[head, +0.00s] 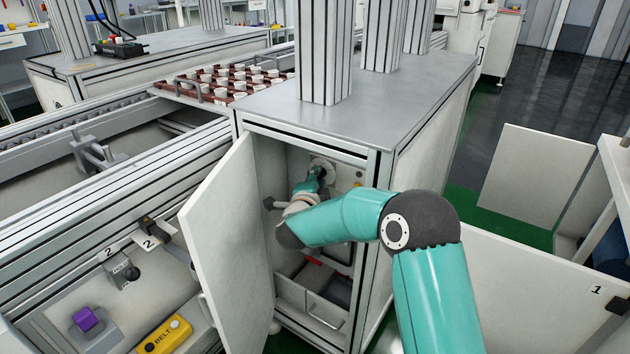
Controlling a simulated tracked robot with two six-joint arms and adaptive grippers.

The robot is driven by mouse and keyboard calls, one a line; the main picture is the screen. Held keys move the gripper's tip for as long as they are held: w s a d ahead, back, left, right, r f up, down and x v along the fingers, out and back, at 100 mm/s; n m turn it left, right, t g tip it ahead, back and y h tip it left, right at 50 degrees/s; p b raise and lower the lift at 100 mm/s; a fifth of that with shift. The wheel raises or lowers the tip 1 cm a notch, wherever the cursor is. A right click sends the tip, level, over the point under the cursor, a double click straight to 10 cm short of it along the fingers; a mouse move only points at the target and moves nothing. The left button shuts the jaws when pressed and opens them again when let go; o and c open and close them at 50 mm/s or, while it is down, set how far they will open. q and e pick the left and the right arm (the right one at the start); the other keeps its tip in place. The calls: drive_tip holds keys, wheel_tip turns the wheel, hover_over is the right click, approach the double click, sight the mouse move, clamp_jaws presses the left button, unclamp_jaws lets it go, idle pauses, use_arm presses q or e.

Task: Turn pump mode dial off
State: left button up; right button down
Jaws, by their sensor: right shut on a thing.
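The pump mode dial sits on a pale round plate (323,165) on the back wall inside the open cabinet (262,128). My right arm reaches in through the doorway. My right gripper (318,174) is at the plate, shut on the dial. The gripper and wrist cover most of the dial, so its pointer and any markings cannot be read. My left gripper is not in view.
The cabinet door (232,240) stands open to the left of my arm. A drawer (312,305) is below. A black knob (132,272), a purple knob (86,318) and a yellow BELT box (166,335) are at lower left. Pots fill a tray (190,95) behind.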

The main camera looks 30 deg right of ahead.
drive_tip(key=c, duration=0.9)
unclamp_jaws()
drive_tip(key=shift+d+f, duration=0.15)
drive_tip(key=shift+d, duration=0.05)
drive_tip(key=shift+a, duration=0.1)
drive_tip(key=v, duration=1.2)
drive_tip(key=shift+f, duration=0.1)
